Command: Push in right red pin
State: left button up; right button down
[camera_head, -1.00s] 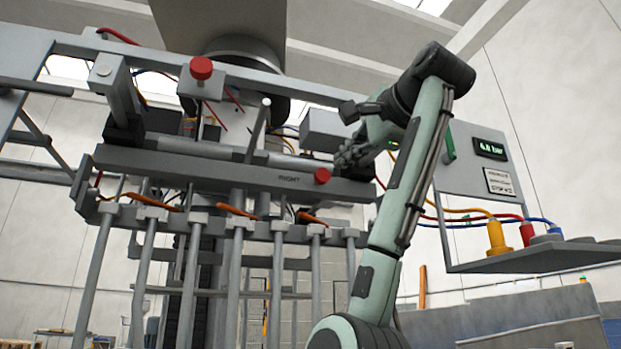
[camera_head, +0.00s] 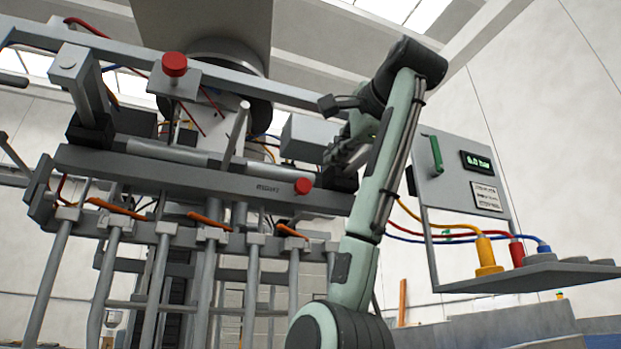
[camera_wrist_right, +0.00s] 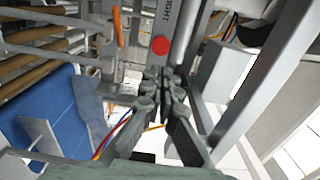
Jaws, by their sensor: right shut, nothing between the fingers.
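The right red pin (camera_head: 302,186) is a round red knob on the front of a grey crossbar (camera_head: 200,182), beside the lettering RIGHT. It also shows as a red disc in the wrist view (camera_wrist_right: 161,46). I cannot tell how far it stands out of the bar. My right gripper (camera_head: 342,158) is to the right of the pin and slightly higher in the head view, partly hidden by my own arm. In the wrist view its closed fingertips (camera_wrist_right: 168,76) lie just below the red disc, with nothing between them. Contact is not visible. My left gripper is not in view.
Another red knob (camera_head: 175,64) sits on the upper beam. Orange levers (camera_head: 210,222) and several vertical rods hang below the crossbar. A control panel (camera_head: 460,180) with a green handle, display and coloured hoses stands to the right of my right arm.

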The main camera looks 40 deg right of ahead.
jog(key=p, duration=0.2)
send_near(305, 185)
jog(key=w, duration=0.4)
jog(key=w+d, duration=0.1)
jog(key=shift+w+d+p, duration=0.3)
jog(key=shift+w+d, duration=0.05)
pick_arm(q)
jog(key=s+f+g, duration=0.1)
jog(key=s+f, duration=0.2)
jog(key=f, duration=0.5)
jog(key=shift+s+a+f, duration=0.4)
pick_arm(e)
jog(key=shift+w+d+f, duration=0.1)
jog(key=shift+w, duration=0.35)
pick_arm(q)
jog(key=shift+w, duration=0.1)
pick_arm(e)
jog(key=shift+s, duration=0.1)
